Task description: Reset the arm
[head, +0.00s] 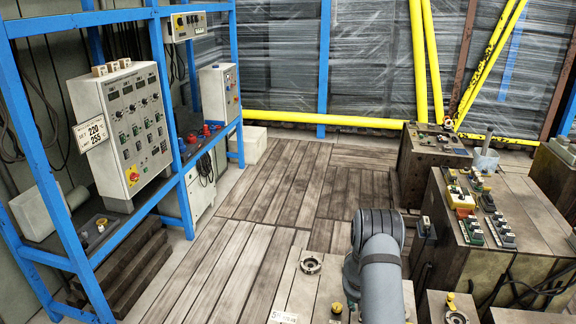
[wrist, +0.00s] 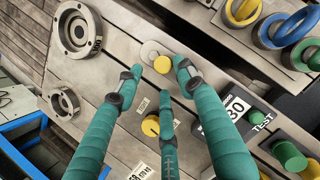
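My gripper (wrist: 160,78) shows in the wrist view as three green fingers with dark joints. The fingers are spread apart and nothing is held between them. They are over a grey metal block top (wrist: 120,110). A yellow round cap (wrist: 162,64) lies in the gap between the fingertips as seen from the wrist, and I cannot tell how far below it is. A second yellow cap (wrist: 150,126) is beside the lower finger. In the head view only my grey arm shows at the bottom centre, and the gripper is hidden.
Metal rings (wrist: 77,30) sit on the block. A "30 TEST" sign (wrist: 238,108) and blue and yellow rings (wrist: 285,28) are at right. In the head view, machine blocks (head: 520,215) stand at right, a control panel (head: 128,125) at left. The plank floor (head: 260,215) is clear.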

